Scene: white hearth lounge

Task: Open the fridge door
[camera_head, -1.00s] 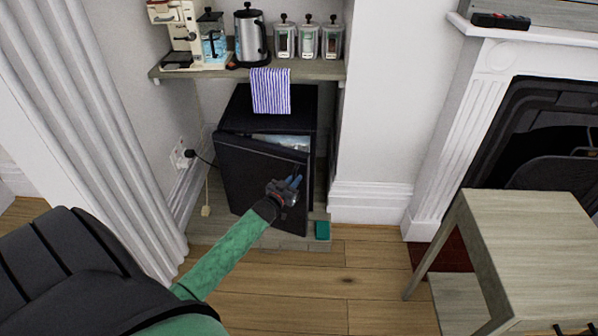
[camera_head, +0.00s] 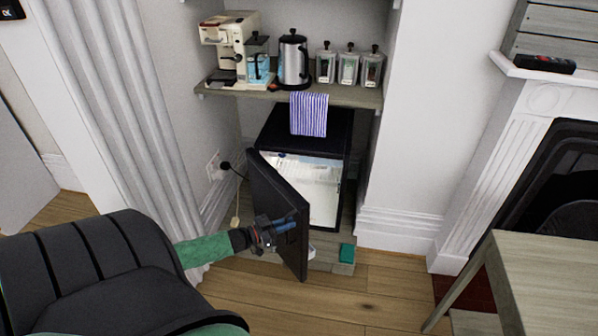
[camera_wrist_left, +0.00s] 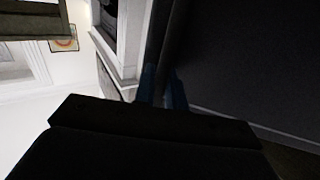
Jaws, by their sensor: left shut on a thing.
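The black fridge (camera_head: 330,130) stands on a low plinth in the alcove under a shelf. Its dark door (camera_head: 272,197) stands well ajar, hinged on the left, and the pale lit inside (camera_head: 310,185) shows. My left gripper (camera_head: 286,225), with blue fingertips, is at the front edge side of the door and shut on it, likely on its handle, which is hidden. In the left wrist view the blue fingers (camera_wrist_left: 163,90) close beside the dark door panel (camera_wrist_left: 245,65). My right gripper is not in view.
A wooden table (camera_head: 550,275) stands at the right. A striped cloth (camera_head: 309,114) hangs from the shelf (camera_head: 345,95) over the fridge top. Wood floor in front is clear.

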